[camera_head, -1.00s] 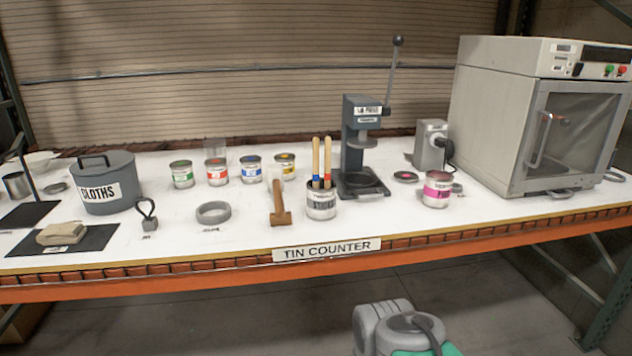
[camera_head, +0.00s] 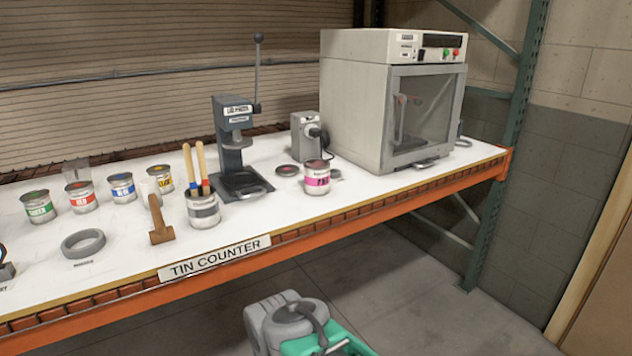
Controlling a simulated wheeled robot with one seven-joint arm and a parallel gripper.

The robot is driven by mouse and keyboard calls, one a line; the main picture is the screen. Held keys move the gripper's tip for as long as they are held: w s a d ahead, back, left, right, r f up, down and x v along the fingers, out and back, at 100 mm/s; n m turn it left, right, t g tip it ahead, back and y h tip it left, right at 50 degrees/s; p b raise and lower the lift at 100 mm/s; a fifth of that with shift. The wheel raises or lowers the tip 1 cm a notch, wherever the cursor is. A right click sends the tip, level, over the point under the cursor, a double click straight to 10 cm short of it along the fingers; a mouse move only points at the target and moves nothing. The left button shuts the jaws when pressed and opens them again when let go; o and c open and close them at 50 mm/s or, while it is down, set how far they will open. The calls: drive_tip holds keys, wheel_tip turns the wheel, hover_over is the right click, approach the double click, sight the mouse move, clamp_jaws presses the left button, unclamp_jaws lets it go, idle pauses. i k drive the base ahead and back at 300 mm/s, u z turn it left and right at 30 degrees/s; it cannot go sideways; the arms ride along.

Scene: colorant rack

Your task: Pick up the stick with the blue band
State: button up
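Two wooden stir sticks stand upright in a silver tin (camera_head: 203,211) near the front of the counter. The stick with the blue band (camera_head: 189,165) is the left one, its band low, close to the tin's rim. The other stick (camera_head: 202,165), with a red band, stands close beside it on the right. Their lower ends are hidden inside the tin. Part of my own grey and green arm shows at the bottom of the view, below the counter's front edge. My gripper is not in view.
A pink-labelled tin (camera_head: 317,178) and a large oven-like cabinet (camera_head: 350,105) are further right. Floor in front is clear.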

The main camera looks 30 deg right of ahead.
sight(192, 184)
drive_tip(key=z, duration=1.6)
drive_tip(key=i, duration=1.2)
drive_tip(key=u, duration=3.65)
drive_tip(key=i, duration=0.3)
drive_tip(key=u, duration=0.1)
